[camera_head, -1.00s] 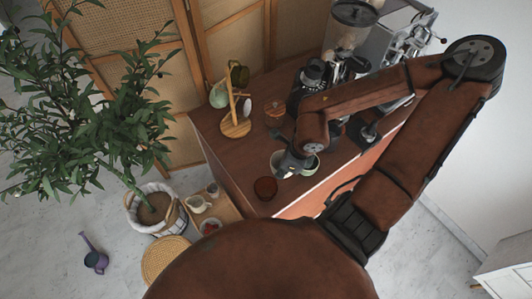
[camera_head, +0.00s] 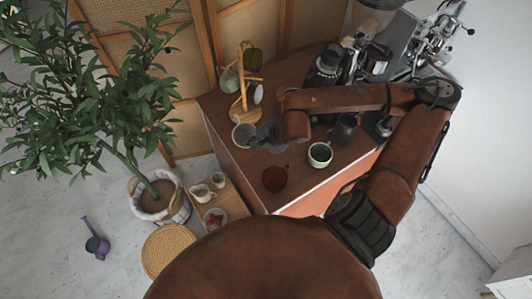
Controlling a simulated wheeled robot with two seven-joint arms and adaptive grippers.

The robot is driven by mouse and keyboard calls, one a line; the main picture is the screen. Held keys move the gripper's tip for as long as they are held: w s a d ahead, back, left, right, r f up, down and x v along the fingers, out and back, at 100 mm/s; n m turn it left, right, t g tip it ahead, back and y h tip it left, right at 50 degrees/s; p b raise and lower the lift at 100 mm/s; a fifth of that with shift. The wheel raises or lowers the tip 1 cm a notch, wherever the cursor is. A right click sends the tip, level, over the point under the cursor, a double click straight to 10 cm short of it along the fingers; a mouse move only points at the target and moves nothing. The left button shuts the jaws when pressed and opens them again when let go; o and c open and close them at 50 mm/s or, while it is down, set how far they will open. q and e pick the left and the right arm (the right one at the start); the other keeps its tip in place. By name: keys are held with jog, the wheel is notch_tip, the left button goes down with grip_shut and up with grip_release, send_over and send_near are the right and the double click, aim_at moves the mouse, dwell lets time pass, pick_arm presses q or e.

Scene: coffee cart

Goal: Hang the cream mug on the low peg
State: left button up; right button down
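The cream mug (camera_head: 243,135) looks pale grey-white and sits at the fingertips of my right gripper (camera_head: 262,137), close to the front left of the wooden mug tree (camera_head: 247,118). The gripper appears shut on it; the exact contact is too small to make out. The tree carries a pale green mug (camera_head: 229,81) on the left, an olive mug (camera_head: 252,58) at the top back and a white mug (camera_head: 258,94) on the right. I cannot tell clearly which peg is the low one. My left gripper is not in view.
The coffee machine and grinder are at the back right. A low side table (camera_head: 232,202) with a jug and bowl stands at the left.

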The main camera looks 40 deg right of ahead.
aim_at(245, 139)
jog(key=w+f+n+y, duration=0.1)
jog(key=w+f+n+t+y+b, duration=0.1)
jog(key=w, duration=0.1)
jog(key=w+f+n+b, duration=0.1)
jog(key=w, duration=0.1)
jog(key=shift+w+d+n+t+y, duration=0.15)
jog(key=shift+d+n+t+y, duration=0.15)
jog(key=shift+n+y, duration=0.1)
jog(key=shift+w+d+f+n+t+y+b, duration=0.15)
jog(key=shift+w+f+n+y+b, duration=0.1)
jog(key=shift+w+n, duration=0.15)
jog(key=shift+w+a+f+n+t+y+b, duration=0.1)
jog(key=shift+w+f+n+y, duration=0.15)
jog(key=shift+w, duration=0.3)
jog(key=shift+w+d+f+n+t+y+b, duration=0.1)
jog(key=shift+w+f+n+t+y+b, duration=0.1)
jog(key=shift+w+n+y, duration=0.2)
jog(key=shift+w, duration=0.15)
